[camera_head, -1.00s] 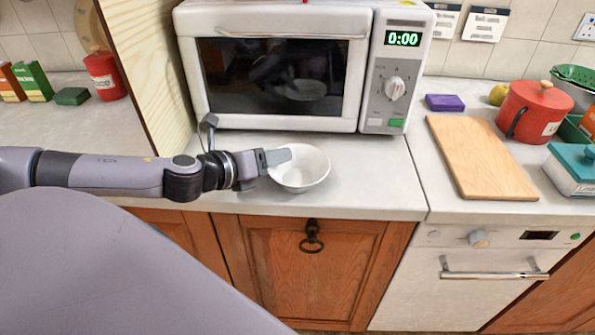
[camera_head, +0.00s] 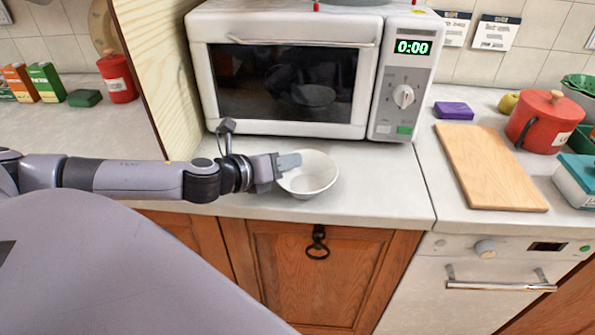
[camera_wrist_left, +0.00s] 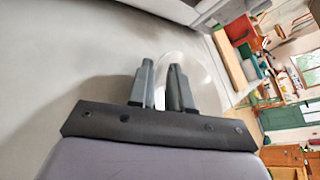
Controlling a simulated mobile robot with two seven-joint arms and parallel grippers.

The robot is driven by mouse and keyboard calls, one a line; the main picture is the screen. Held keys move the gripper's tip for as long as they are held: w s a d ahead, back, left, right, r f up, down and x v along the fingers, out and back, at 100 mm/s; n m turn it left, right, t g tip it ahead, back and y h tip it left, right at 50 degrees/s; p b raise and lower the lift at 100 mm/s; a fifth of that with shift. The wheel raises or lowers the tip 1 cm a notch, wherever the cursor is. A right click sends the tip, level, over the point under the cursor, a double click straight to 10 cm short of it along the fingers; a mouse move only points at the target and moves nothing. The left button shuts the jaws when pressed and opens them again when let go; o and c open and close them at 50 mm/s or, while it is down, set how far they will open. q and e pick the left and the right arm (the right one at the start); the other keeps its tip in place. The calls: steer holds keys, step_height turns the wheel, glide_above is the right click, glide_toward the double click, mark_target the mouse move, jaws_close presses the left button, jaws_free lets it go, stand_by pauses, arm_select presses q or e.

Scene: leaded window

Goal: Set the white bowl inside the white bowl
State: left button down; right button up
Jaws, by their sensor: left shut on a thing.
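A white bowl (camera_head: 315,178) is on or just above the counter in front of the microwave; I cannot tell whether it touches the counter. My left gripper (camera_head: 289,162) comes in from the left and is shut on the bowl's left rim. In the left wrist view the two fingers (camera_wrist_left: 161,70) are close together at the bowl's wall, and the pale bowl (camera_wrist_left: 203,80) lies just beyond them, hard to tell from the counter. I see no second white bowl clearly. My right gripper is out of view.
The microwave (camera_head: 290,85) stands right behind the bowl, and a wooden panel (camera_head: 158,70) rises to the left. A cutting board (camera_head: 490,168), a red pot (camera_head: 540,122) and a purple box (camera_head: 454,110) are to the right. The counter (camera_head: 385,185) right of the bowl is clear.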

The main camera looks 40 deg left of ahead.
arm_select(q)
steer(key=shift+r, duration=0.15)
step_height(320, 180, up, 20)
steer(key=p, duration=0.2)
glide_above(308, 188)
step_height(308, 188, down, 9)
steer(key=s+d+f+n+y, duration=0.2)
steer(key=s+d+f, duration=0.3)
steer(key=d+f, duration=0.2)
steer(key=shift+d+f, duration=0.15)
steer(key=shift+f, duration=0.4)
